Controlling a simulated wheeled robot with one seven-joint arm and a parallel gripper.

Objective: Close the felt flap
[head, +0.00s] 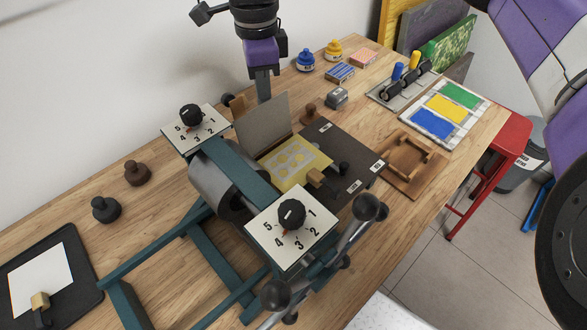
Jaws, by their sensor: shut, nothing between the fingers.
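The felt flap (263,121) is a grey-beige sheet standing raised, nearly upright, on the dark bed of a small printing press. Its lower edge is beside the teal crossbar and roller. A yellow plate (278,175) with a pale printed pattern lies uncovered on the bed (325,142) to the right of the flap. My gripper (263,98) points down at the flap's top edge, shut and empty. Its fingertips appear to be just behind the flap; I cannot tell whether they touch it.
The press has a grey roller (215,190), two numbered dial plates (290,240) and a crank handle (335,245) in front. A wooden frame (411,164), ink jars (306,61) and a colour tray (447,111) stand right and behind. The wall is close behind my gripper.

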